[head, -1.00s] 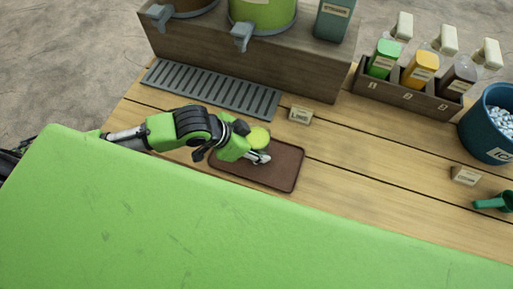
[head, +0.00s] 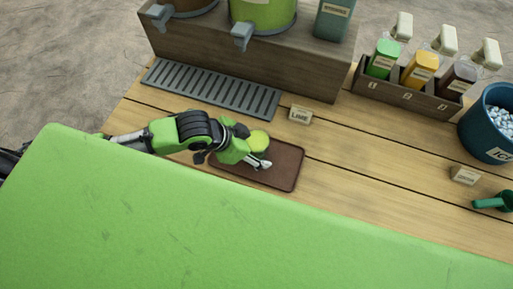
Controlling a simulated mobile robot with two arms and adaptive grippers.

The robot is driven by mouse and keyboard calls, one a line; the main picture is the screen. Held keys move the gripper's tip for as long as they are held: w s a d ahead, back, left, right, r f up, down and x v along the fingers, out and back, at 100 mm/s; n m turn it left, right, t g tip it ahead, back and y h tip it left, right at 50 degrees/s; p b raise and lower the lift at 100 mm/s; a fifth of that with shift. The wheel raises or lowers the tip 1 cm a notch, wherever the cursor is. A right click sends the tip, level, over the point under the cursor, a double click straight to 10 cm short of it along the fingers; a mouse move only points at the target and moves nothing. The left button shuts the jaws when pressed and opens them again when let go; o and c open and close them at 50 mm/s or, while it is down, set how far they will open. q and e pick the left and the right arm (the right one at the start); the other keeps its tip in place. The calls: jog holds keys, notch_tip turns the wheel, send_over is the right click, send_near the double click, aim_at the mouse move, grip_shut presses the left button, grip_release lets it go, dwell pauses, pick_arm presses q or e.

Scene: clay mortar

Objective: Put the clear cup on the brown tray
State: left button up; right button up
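A brown tray (head: 287,177) lies on the wooden counter in the middle of the head view. A cup with a lime-green top or contents (head: 259,140) appears upright at the tray's back edge, and its lower part is hidden by my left gripper. My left gripper (head: 261,163) reaches in from the left over the tray, right beside the cup. Its pale fingertips show just in front of the cup. Whether the fingers touch the cup or are open cannot be made out. My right gripper is not in view.
A grey drip grate (head: 210,89) lies behind, before a wooden dispenser stand (head: 245,65). A LIME label block (head: 300,115) stands just behind the tray. A bottle rack (head: 405,95), blue ice bucket (head: 487,125) and green scoop (head: 492,201) are at right.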

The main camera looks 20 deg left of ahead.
pick_arm(q)
jog(key=v, duration=1.2)
jog(key=shift+w, duration=0.1)
